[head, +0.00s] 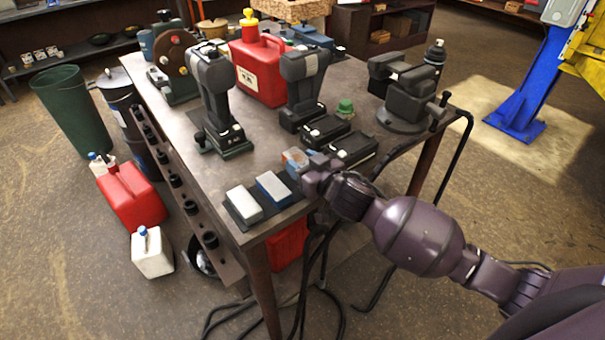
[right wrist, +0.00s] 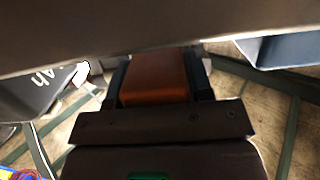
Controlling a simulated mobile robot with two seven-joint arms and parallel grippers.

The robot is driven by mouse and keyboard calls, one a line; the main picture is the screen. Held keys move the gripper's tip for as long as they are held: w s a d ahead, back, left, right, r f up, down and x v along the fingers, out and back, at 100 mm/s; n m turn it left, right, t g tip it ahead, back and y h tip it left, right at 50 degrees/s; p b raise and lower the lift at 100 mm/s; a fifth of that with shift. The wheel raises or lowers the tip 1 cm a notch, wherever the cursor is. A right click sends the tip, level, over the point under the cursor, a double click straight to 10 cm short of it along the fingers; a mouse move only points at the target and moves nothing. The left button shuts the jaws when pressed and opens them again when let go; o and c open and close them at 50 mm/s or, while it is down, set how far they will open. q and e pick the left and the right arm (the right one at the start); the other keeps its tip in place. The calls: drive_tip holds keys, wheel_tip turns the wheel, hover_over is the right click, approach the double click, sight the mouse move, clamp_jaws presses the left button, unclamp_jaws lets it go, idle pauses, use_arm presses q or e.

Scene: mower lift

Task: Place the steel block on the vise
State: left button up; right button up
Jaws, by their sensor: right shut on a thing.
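The vise (head: 404,100) is dark and stands at the right back corner of the workbench. My right gripper (head: 312,172) is at the bench's front edge, shut on an orange-brown block, which shows between the fingers in the right wrist view (right wrist: 156,78). In the head view, a block with orange and grey-blue faces (head: 296,158) shows at the gripper; the gripper partly hides it. A silver-grey block (head: 243,203) and a blue-sided block with a pale top (head: 274,188) lie left of it on a dark tray. I cannot tell which is the steel block. My left gripper is not in view.
Dark power tools (head: 214,100) and battery-like packs (head: 326,131) stand between the blocks and the back of the workbench (head: 268,131). A red canister (head: 261,68) stands behind them. A small green object (head: 345,107) sits left of the vise. Cables hang at the front edge.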

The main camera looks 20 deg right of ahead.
drive_tip(key=shift+f, duration=1.5)
drive_tip(key=shift+f, duration=0.25)
drive_tip(key=o, duration=1.2)
drive_tip(key=shift+f, duration=0.1)
drive_tip(key=d+r+v, duration=0.1)
drive_tip(key=v, duration=1)
drive_tip(key=s+d+f+m+g+h, duration=0.1)
drive_tip(key=s+d+f+m+h, duration=0.1)
drive_tip(key=s+f, duration=0.5)
wheel_tip(320, 180, down, 4)
drive_tip(key=shift+s+d+r+h, duration=0.1)
drive_tip(key=shift+s+d+h, duration=0.35)
drive_tip(key=shift+h, duration=0.25)
drive_tip(key=shift+o, duration=0.4)
drive_tip(key=s+d+f+m+g+h, duration=0.1)
drive_tip(key=s+d+f+g+h, duration=0.1)
drive_tip(key=s+f, duration=0.5)
drive_tip(key=s+d, duration=0.1)
drive_tip(key=s, duration=0.2)
drive_tip(key=shift+d+f+g, duration=0.15)
drive_tip(key=shift+f+g, duration=0.2)
drive_tip(key=shift+g, duration=0.05)
